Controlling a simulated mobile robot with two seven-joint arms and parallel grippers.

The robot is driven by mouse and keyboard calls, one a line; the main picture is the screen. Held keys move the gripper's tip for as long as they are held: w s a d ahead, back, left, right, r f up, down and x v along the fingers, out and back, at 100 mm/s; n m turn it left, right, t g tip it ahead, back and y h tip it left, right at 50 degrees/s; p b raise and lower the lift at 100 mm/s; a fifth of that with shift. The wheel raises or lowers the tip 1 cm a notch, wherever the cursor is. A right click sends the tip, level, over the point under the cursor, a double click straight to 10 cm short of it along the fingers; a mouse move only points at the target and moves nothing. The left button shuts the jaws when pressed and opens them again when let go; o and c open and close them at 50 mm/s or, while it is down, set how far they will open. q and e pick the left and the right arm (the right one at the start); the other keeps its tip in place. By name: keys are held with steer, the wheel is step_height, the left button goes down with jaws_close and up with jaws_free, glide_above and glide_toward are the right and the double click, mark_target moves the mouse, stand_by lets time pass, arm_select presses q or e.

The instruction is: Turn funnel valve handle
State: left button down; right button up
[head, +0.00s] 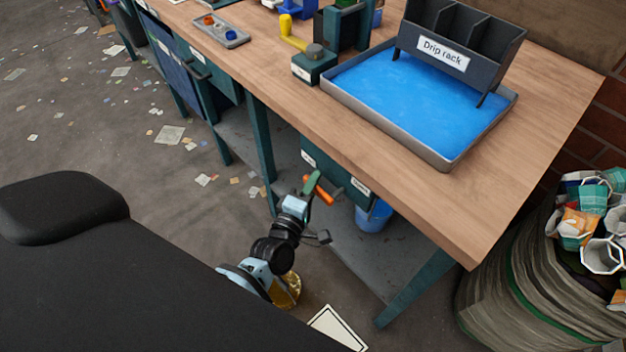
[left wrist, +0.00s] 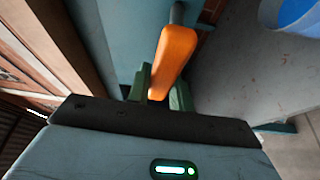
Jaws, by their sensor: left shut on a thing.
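An orange handle (head: 325,195) shows low beside the workbench in the head view, below the tabletop. In the left wrist view the orange handle (left wrist: 174,55) fills the upper middle, and a grey rod runs from its far end. My left gripper (head: 313,184) has green fingers and is shut on the handle. In the left wrist view the left gripper (left wrist: 161,92) has one finger on each side of the handle's near end. The funnel and the valve body cannot be made out. My right gripper is not in view.
The wooden workbench (head: 400,175) stands above the left gripper, holding a blue-lined tray (head: 445,160) and a drip rack (head: 490,60). A blue bucket (head: 373,216) sits on the lower shelf (head: 335,245). A full bin (head: 520,300) stands at right. Scraps litter the open floor at left.

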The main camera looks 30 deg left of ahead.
arm_select(q)
steer(key=shift+f+n, duration=0.15)
steer(key=shift+n, duration=0.25)
steer(key=shift+f, duration=0.1)
steer(key=c, duration=1.2)
jaws_free()
steer(key=shift+c, duration=0.2)
steer(key=s, duration=0.8)
steer(key=shift+d, duration=0.2)
